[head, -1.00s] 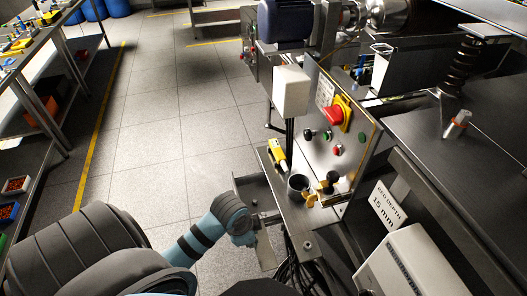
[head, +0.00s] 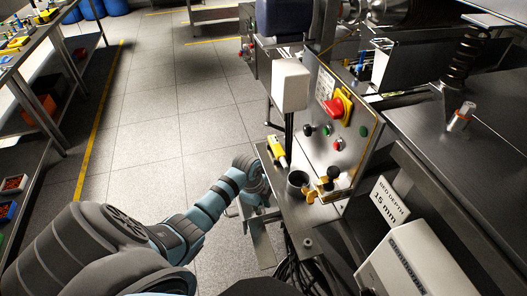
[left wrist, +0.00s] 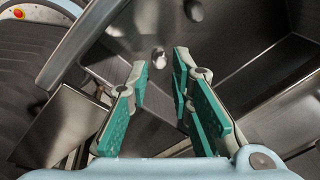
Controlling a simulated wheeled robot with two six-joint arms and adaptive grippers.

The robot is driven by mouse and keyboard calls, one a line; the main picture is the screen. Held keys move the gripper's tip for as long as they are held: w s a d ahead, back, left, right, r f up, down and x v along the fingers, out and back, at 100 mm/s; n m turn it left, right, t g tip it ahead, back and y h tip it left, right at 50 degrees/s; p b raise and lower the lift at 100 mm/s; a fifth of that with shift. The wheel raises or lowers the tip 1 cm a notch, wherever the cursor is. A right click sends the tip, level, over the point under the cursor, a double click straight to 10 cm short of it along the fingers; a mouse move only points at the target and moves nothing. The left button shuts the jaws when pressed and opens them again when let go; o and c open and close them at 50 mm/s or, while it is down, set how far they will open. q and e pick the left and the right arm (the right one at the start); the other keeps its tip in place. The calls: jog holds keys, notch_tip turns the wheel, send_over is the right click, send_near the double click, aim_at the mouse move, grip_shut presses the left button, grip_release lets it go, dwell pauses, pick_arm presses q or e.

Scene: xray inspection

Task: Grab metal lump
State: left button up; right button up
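In the left wrist view a small, shiny, rounded metal lump (left wrist: 158,57) shows beyond and between the fingertips of my left gripper (left wrist: 160,64). The green-padded fingers are open, with nothing between the pads. Whether they are level with the lump I cannot tell. In the head view my left wrist reaches beside the steel shelf under the control panel (head: 338,130); its fingers and the lump are hidden there. My right gripper is not in view.
Sloping steel walls (left wrist: 240,45) surround the lump in the left wrist view. The shelf carries a dark cup (head: 297,183) and a yellow-and-white item (head: 276,150). A metal piece with orange (head: 461,116) stands on the dark surface at right. Open floor lies left.

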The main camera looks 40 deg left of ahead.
pick_arm(q)
notch_tip(320, 180, down, 3)
jog(key=shift+w+d+r+b, duration=0.1)
jog(key=shift+w+r+b, duration=0.05)
jog(key=shift+b, duration=0.15)
grip_shut()
jog(key=shift+r, duration=0.15)
